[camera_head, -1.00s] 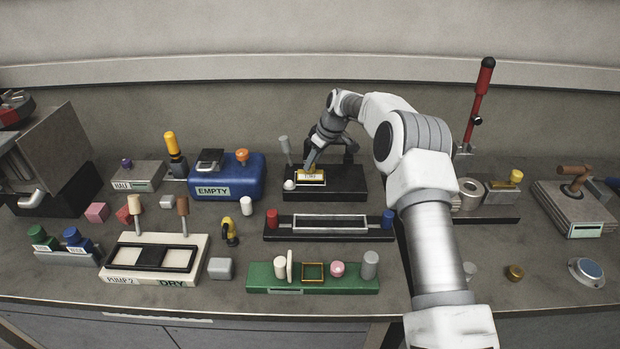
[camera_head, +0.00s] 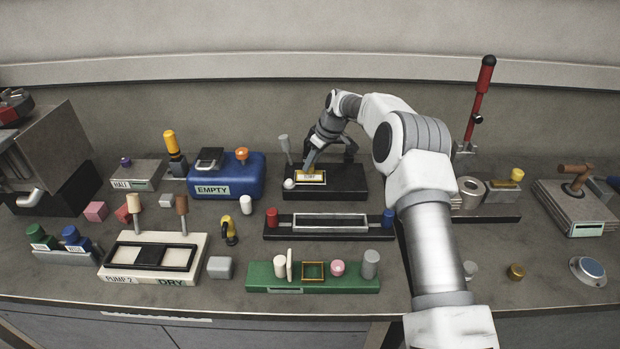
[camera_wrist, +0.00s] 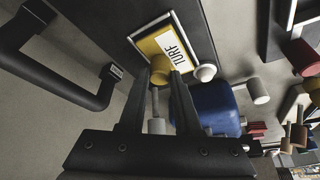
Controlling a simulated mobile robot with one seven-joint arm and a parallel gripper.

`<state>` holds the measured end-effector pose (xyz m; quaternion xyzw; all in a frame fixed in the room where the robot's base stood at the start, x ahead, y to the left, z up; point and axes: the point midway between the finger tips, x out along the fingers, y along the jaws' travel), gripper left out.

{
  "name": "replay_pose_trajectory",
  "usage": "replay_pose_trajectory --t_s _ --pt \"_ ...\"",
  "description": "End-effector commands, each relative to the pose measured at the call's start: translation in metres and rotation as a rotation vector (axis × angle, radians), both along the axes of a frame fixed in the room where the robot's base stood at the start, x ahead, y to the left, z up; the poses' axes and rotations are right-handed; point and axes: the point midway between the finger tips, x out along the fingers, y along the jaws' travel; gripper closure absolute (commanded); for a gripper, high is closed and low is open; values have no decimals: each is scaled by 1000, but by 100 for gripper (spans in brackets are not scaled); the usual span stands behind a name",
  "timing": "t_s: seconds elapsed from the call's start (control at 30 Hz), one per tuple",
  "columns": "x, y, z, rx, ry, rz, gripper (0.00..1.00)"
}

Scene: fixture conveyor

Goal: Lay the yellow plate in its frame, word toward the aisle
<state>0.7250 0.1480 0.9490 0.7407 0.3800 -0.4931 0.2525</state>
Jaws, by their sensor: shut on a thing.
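The yellow plate (camera_head: 311,177) with a white label lies at the front of a black block (camera_head: 345,184) at the back middle of the bench. The wrist view shows the plate (camera_wrist: 160,43) up close, its label reading TURF, with a thin rim around it. In the head view the word faces the camera side. My gripper (camera_wrist: 163,78) is shut on a yellow knob (camera_wrist: 160,69) at the plate. It also shows in the head view (camera_head: 309,167). I cannot tell whether the plate is fully seated inside the rim.
A white ball (camera_head: 289,184) and a grey pin (camera_head: 284,146) stand close to the plate's left. A blue tank (camera_head: 227,178) marked EMPTY is further left. In front are a black rack with a pale frame (camera_head: 329,220) and a green rack (camera_head: 345,285).

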Motion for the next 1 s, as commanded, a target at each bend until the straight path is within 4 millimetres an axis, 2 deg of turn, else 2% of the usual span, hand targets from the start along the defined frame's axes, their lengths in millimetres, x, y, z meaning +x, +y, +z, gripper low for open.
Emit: replay_pose_trajectory --t_s 1.0 --pt "-5 -3 9 -1 -1 -26 100"
